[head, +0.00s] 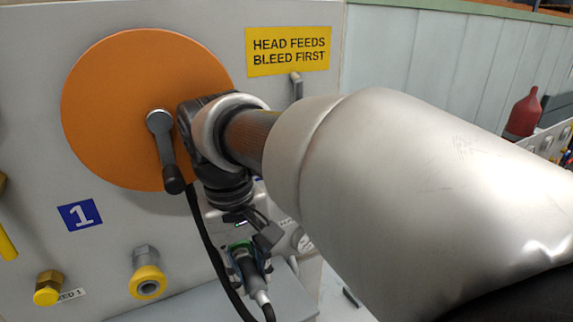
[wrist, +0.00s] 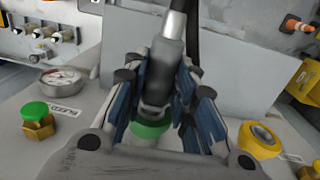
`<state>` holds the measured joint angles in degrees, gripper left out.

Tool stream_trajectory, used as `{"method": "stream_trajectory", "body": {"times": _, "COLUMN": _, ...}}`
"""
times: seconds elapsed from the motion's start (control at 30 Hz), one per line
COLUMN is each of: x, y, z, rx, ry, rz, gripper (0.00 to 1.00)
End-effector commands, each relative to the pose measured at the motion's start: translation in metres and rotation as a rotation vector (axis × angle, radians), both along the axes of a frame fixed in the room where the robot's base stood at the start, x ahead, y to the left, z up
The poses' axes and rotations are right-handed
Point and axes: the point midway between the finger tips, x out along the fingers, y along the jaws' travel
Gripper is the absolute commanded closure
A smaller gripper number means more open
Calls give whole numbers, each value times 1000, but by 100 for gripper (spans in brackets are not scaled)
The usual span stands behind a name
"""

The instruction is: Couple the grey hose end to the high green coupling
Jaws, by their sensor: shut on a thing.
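My gripper (head: 243,258) is low in the middle of the head view, below my wrist and in front of the panel. In the wrist view its blue-padded fingers (wrist: 165,105) are shut around the grey hose end (wrist: 162,72). The hose end also shows in the head view (head: 250,270), with a silver sleeve and a black hose below. A green ring (wrist: 150,129), apparently the green coupling, lies at the hose end's tip between the fingers; green also shows in the head view (head: 239,246). The fingers partly hide the joint, so I cannot tell whether they are coupled.
An orange disc (head: 125,85) with a lever handle (head: 165,150) is beside my wrist. A yellow-ringed fitting (head: 147,284) and a yellow-capped brass fitting (head: 48,288) are lower left. The wrist view shows a green-capped brass fitting (wrist: 38,118), a gauge (wrist: 62,79) and a yellow fitting (wrist: 259,140).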

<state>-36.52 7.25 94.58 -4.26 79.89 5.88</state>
Motion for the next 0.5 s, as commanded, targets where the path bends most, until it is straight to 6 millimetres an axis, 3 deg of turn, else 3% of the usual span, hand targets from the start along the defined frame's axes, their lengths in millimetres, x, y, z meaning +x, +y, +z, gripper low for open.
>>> {"method": "stream_trajectory", "body": {"times": 0.5, "x": 11, "y": 6, "z": 1, "rx": 2, "ry": -3, "rz": 0, "gripper": 100}}
